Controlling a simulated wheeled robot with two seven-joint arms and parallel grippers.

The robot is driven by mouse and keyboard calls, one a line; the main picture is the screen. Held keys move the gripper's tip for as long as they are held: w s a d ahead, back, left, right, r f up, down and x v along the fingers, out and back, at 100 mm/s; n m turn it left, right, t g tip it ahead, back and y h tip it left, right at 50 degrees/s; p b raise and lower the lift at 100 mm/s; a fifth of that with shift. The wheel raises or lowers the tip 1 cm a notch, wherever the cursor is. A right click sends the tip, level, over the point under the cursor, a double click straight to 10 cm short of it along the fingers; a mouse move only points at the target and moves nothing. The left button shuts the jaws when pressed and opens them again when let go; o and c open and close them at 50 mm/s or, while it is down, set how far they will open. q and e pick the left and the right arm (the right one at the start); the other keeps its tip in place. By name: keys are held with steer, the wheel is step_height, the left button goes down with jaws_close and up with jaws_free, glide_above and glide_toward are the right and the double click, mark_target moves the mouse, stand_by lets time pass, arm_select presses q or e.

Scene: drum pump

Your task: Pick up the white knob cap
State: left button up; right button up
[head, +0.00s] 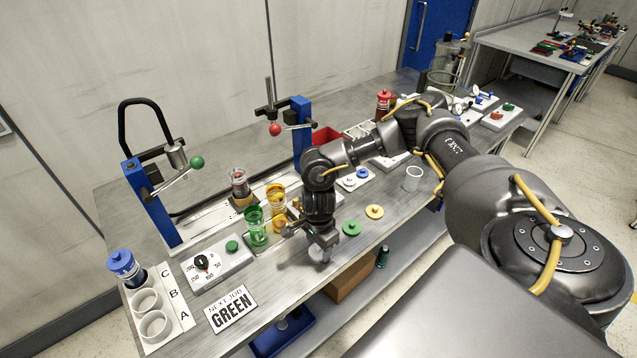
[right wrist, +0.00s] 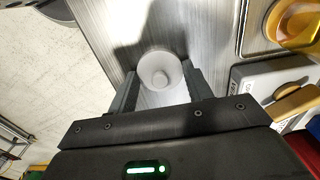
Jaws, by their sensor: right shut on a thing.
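The white knob cap (right wrist: 158,70) is round with a small raised knob in its middle. In the right wrist view it sits between the two fingers of my right gripper (right wrist: 164,84). In the head view my right gripper (head: 323,245) points down near the front edge of the table (head: 285,285), shut on the cap. The cap shows there only as a pale sliver (head: 318,254) under the fingers. I cannot tell whether it still touches the table. My left gripper is not in view.
A green cap (head: 351,228) and a yellow cap (head: 375,211) lie right of the gripper. A green jar (head: 256,228) and yellow jar (head: 278,208) stand left of it. A sign reading "NEXT JOB GREEN" (head: 231,309) lies front left. A white cup (head: 413,179) stands farther right.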

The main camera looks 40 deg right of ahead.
steer(key=shift+r, duration=0.1)
steer(key=shift+r+b, duration=0.25)
steer(key=shift+b, duration=0.1)
step_height(320, 180, up, 2)
steer(key=shift+r+b, duration=0.25)
steer(key=shift+b, duration=0.6)
steer(key=s+r+p, duration=0.6)
steer(key=s+r, duration=0.4)
steer(key=s, duration=0.4)
steer(key=shift+a, duration=0.25)
steer(key=shift+w+f, duration=0.1)
steer(key=shift+f, duration=0.05)
